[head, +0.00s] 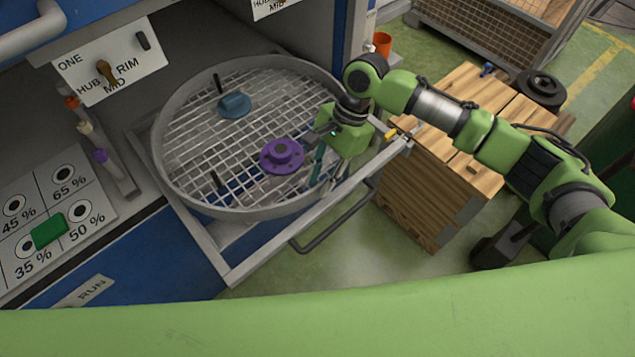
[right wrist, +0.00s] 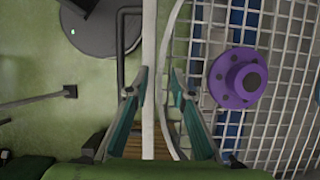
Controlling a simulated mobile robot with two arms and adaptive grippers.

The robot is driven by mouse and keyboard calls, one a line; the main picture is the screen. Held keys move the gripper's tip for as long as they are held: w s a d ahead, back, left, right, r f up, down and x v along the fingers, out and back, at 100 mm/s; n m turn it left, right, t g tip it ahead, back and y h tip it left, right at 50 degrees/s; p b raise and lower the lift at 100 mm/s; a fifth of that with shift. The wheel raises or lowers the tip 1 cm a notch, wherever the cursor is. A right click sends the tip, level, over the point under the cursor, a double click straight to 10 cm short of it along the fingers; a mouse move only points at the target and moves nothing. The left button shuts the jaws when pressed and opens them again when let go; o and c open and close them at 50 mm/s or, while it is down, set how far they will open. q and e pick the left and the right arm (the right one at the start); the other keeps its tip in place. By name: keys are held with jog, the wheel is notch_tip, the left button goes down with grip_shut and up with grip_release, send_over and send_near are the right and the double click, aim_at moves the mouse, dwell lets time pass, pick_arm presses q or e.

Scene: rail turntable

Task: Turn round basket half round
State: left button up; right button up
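The round basket (head: 168,110) is a grey ring with a wire-mesh floor, resting in a pulled-out frame (head: 232,268). A purple flanged part (head: 282,156) and a blue part (head: 234,105) lie on the mesh. My right gripper (head: 330,172) points down at the basket's right rim. In the right wrist view its teal fingers (right wrist: 158,88) stand apart, with the curved basket rim (right wrist: 168,45) and a straight pale bar (right wrist: 149,50) between them. Whether either finger touches is unclear. The purple part also shows there (right wrist: 238,78), beside the right finger. My left gripper is out of view.
A dark handle (head: 335,222) sticks out from the frame's front. A wooden crate (head: 425,195) stands to the right, with a black wheel-like thing (head: 540,90) by it. At left are a percent panel (head: 50,205) and a ONE/HUB/RIM/MID selector (head: 107,72). Black pegs rise from the basket.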

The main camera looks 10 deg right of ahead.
jog(key=shift+s+a+f, duration=0.2)
jog(key=shift+f, duration=0.35)
jog(key=shift+s+a+f, duration=0.1)
jog(key=shift+f, duration=0.15)
jog(key=shift+a+f, duration=0.1)
jog(key=shift+f, duration=0.25)
grip_shut()
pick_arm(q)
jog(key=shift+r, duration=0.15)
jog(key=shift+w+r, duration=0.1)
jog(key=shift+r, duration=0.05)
